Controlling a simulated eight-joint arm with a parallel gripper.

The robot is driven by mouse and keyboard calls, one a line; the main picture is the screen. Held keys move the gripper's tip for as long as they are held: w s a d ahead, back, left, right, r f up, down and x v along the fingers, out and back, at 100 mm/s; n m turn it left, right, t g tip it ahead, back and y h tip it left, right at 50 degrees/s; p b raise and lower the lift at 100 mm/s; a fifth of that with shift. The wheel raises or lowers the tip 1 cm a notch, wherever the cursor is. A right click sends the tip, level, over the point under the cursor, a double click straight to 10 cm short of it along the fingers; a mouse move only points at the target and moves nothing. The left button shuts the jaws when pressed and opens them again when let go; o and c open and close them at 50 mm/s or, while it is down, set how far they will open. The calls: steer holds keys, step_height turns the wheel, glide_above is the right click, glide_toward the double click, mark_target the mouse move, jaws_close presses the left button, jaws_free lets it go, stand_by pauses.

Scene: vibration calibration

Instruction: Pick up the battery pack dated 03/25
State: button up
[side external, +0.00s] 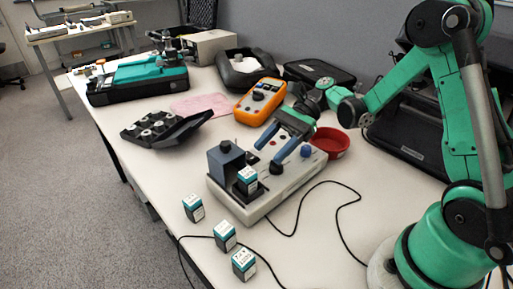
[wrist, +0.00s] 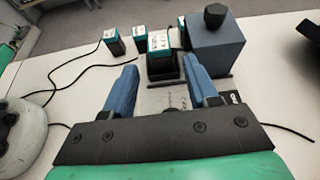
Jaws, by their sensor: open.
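One battery pack (side external: 247,181), black with a teal-and-white top, stands in the holder of the grey calibration unit (side external: 290,183), beside its dark blue block (side external: 226,163). Three similar packs stand on the table in front: the nearest to the unit (side external: 193,208), a middle one (side external: 225,236) and a front one (side external: 244,264). The date labels are too small to read. My gripper (side external: 268,157) is open, its blue fingers above the unit. In the wrist view, the held pack (wrist: 158,50) is ahead, between and beyond the fingertips (wrist: 160,68); nothing is gripped.
A red bowl (side external: 330,143) and an orange meter (side external: 260,102) are behind the unit. A black tray with round pieces (side external: 165,128) and a pink cloth (side external: 200,105) lie to the left. Black cables (side external: 325,190) cross the table near the unit and loose packs.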

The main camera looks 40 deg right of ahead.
mark_target(248, 172)
steer(key=shift+a+f, duration=0.3)
steer(key=shift+a, duration=0.1)
steer(key=x, duration=0.6)
steer(key=shift+a, duration=0.25)
jaws_close()
